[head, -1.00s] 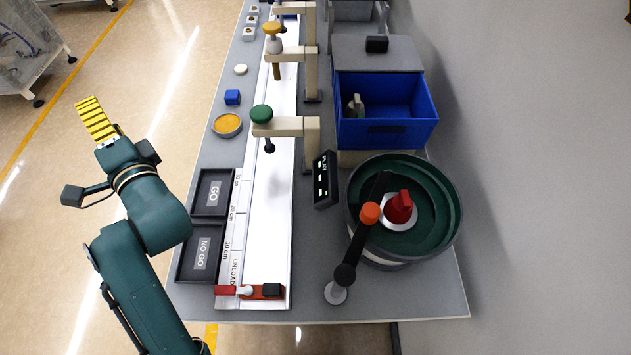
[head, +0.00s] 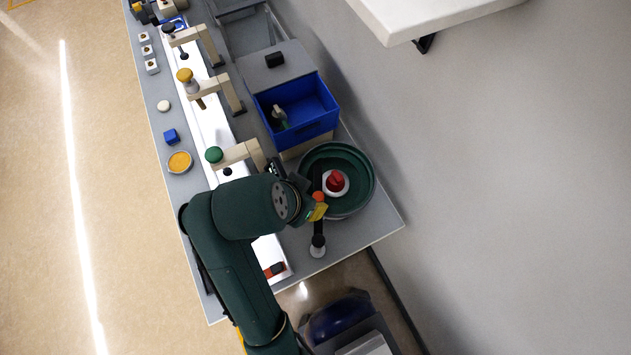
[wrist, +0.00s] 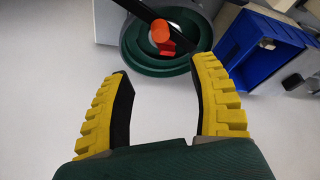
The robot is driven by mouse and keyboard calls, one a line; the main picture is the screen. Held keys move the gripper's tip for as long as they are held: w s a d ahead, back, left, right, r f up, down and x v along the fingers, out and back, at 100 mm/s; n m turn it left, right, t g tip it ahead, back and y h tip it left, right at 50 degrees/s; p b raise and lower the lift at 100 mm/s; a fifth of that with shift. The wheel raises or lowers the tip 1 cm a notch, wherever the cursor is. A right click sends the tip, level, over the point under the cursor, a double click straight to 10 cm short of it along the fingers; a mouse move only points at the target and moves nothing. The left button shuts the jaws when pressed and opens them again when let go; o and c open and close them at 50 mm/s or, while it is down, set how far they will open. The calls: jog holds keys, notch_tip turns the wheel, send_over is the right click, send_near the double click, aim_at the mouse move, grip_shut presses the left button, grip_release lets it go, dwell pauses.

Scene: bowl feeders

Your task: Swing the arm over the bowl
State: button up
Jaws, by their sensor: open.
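The bowl (head: 366,186) is round and dark green, with a red cone (head: 336,180) at its centre. A black swing arm (head: 318,228) with an orange knob (head: 319,196) stands on a post at the bowl's near side and reaches across its left part. My gripper (head: 317,211) is close to the knob in the head view, partly covering the arm. I cannot tell if they touch. In the wrist view my gripper (wrist: 160,100) is open with nothing between its yellow fingers, and the bowl (wrist: 133,58) and orange knob (wrist: 160,32) show beyond the fingertips.
A blue bin (head: 318,118) stands behind the bowl; it also shows in the wrist view (wrist: 265,50). A post with a green knob (head: 214,155) stands left of the bowl. A white shelf (head: 430,15) juts from the wall. The table ends just in front of the swing arm.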

aim_at(318, 197)
jog(key=x, duration=1.5)
jog(key=shift+s+f, duration=0.1)
jog(key=shift+f, duration=0.05)
grip_shut()
